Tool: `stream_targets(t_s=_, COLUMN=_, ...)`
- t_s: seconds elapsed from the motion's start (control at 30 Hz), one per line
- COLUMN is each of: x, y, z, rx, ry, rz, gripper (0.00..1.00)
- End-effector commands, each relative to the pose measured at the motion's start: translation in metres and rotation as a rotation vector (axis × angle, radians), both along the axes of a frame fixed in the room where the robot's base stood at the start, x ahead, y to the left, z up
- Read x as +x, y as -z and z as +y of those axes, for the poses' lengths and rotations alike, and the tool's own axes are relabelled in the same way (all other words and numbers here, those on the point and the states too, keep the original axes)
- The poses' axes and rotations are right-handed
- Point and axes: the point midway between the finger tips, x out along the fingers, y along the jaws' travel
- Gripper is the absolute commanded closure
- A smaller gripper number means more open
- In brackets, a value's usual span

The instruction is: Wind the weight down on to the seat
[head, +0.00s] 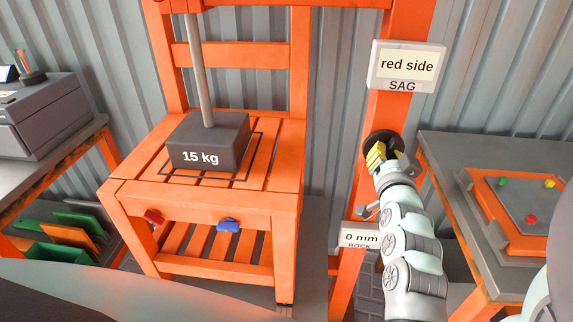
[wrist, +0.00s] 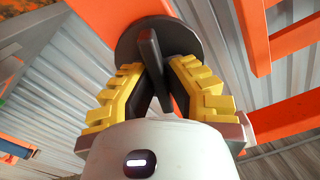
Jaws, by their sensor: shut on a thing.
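The dark grey weight (head: 208,143) marked "15 kg" hangs on a grey rod (head: 201,75) over the orange slatted seat (head: 278,160) of a chair. A dark square outline on the seat shows past its right side. I cannot tell whether the weight touches the seat. A round black knob (head: 384,136) sits on the orange post to the right of the chair. My gripper (head: 376,154) is at this knob. In the wrist view, its yellow fingers (wrist: 157,85) are shut on the upright bar (wrist: 151,60) across the black disc (wrist: 128,42).
A sign (head: 406,66) reads "red side SAG" and a lower plate (head: 358,234) reads "0 mm ROCK". A red clip (head: 153,217) and a blue clip (head: 228,225) are on the seat's front rail. Benches (head: 436,150) stand at both sides.

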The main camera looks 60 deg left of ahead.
Motion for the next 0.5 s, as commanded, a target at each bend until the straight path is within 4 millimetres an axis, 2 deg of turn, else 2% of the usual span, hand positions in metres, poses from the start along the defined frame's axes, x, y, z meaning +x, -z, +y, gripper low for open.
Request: stream_targets(t_s=0.5, x=0.0011, y=0.0019, z=-0.0009, rx=0.032, ry=0.003, rz=0.041, gripper=1.0)
